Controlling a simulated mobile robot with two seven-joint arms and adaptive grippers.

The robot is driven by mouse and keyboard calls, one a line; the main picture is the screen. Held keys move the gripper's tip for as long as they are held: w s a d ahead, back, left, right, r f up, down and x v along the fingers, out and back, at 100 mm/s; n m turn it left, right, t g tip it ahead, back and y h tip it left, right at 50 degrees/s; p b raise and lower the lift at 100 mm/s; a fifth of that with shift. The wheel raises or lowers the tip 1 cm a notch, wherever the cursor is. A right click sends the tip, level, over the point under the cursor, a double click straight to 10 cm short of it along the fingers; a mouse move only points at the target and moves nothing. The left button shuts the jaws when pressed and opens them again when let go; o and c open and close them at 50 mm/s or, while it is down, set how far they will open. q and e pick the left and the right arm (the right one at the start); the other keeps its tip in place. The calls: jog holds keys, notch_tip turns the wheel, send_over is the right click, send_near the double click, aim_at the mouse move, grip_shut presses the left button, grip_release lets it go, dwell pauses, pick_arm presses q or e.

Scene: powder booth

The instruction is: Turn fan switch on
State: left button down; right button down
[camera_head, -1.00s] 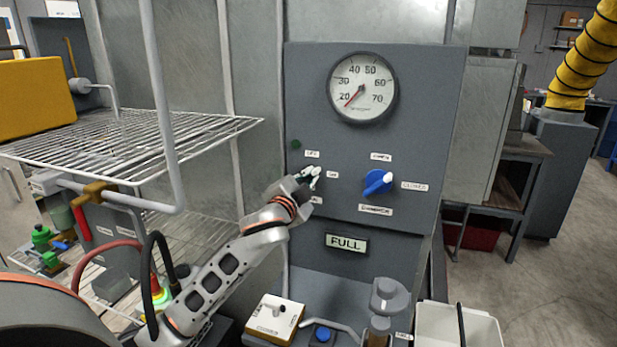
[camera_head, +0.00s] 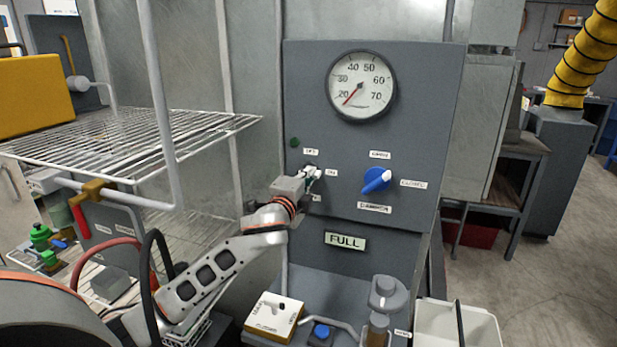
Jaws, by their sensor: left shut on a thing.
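The fan switch (camera_head: 313,168) is on the grey control panel (camera_head: 300,90), left of the blue knob. Small labels sit around it: one above that seems to read OFF, one to its right that seems to read ON, and one below, partly covered. My left gripper (camera_head: 312,175) is at the switch, with its fingers shut on it. The fingers hide most of the switch, so I cannot tell its exact angle. The small round lamp (camera_head: 294,142) above and left of it is dark green. My right gripper is not in view.
A blue damper knob (camera_head: 376,180) and a round gauge (camera_head: 361,86) share the panel. A display (camera_head: 345,241) below reads FULL. A wire rack (camera_head: 130,135) stands close on the left, above my left arm. A white box with a lever (camera_head: 273,317) sits below.

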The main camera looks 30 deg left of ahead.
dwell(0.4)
pick_arm(q)
jog(key=c, duration=2.1)
grip_release()
jog(key=shift+c, duration=0.2)
jog(key=shift+s, duration=0.1)
jog(key=v, duration=1.1)
jog(key=shift+s, duration=0.4)
jog(key=shift+d, duration=0.15)
